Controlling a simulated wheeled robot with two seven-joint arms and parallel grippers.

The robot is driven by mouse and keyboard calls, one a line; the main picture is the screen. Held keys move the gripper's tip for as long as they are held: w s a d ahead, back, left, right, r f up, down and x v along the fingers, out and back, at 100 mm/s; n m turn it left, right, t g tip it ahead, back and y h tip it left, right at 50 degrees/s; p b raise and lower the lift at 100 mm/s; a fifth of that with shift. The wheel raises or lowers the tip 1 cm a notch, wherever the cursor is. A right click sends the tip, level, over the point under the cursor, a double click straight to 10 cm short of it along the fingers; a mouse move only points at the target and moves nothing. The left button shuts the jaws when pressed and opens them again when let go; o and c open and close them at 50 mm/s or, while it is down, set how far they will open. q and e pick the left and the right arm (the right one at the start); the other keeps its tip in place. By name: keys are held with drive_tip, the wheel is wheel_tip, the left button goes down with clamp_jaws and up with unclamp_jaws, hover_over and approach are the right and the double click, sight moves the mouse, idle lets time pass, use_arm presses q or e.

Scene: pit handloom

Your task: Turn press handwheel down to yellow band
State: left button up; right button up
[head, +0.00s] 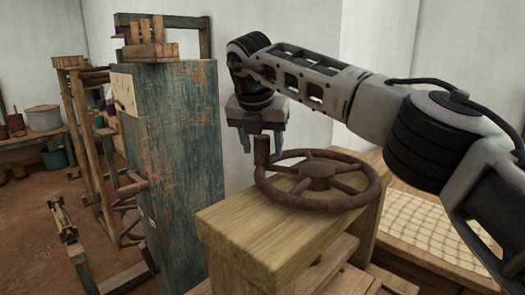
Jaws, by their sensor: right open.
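The rusty brown press handwheel (318,176) lies flat above the wooden top beam (268,232) of the press, with spokes and an upright handle knob (261,151) on its left rim. My right gripper (262,143) points down over this knob, with its two fingers apart on either side of it. I cannot tell whether the fingers touch the knob. No yellow band shows in the head view. My left gripper is not in view.
A tall, worn blue-green wooden post (172,150) stands just left of the press, with a small wooden rack (152,50) on top. A loom frame (90,150) stands farther left. A checked cloth (425,225) lies at the right, beneath my right arm.

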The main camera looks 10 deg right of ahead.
drive_tip(key=v, duration=1.4)
drive_tip(key=shift+p, duration=0.45)
